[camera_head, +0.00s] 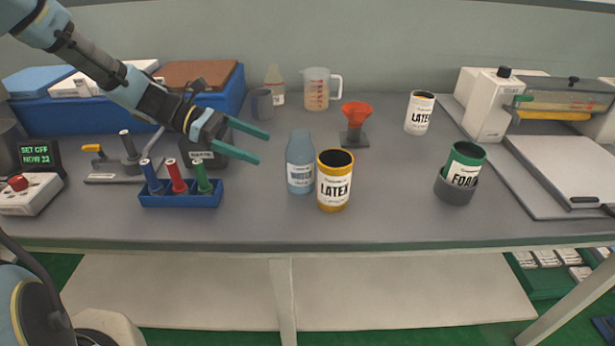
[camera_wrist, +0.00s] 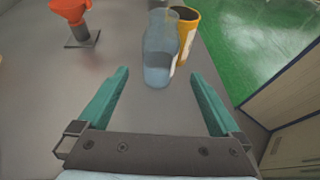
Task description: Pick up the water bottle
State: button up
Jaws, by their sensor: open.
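The water bottle (camera_head: 300,163) is pale blue and translucent, with a white label. It stands upright on the grey table, just left of a yellow can labelled LATEX (camera_head: 335,182). My gripper (camera_head: 264,147) is open and empty, to the left of the bottle and apart from it, with its teal fingers pointing toward it. In the wrist view the bottle (camera_wrist: 158,58) stands beyond the open fingertips (camera_wrist: 160,74), roughly centred between them. The yellow can (camera_wrist: 187,24) is close behind it there, partly covered by the bottle.
A blue rack (camera_head: 180,200) with three coloured handles stands below my gripper. An orange funnel on a stand (camera_head: 356,120) and a measuring jug (camera_head: 317,90) are behind the bottle. A green FOAM can (camera_head: 465,164) sits in a grey holder at right.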

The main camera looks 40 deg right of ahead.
aim_at(300, 164)
jog(key=p+x, duration=0.1)
jog(key=x, duration=0.5)
jog(key=shift+s+f+p, duration=0.1)
jog(key=shift+f+p, duration=0.1)
jog(key=shift+p, duration=0.15)
jog(key=p+x, duration=0.1)
jog(key=x, duration=0.2)
jog(key=shift+s+d+p, duration=0.25)
jog(key=shift+p, duration=0.1)
jog(key=shift+s+d+f, duration=0.35)
jog(key=shift+f, duration=0.05)
jog(key=c, duration=1.3)
jog(key=shift+c, duration=0.5)
jog(key=shift+r, duration=0.15)
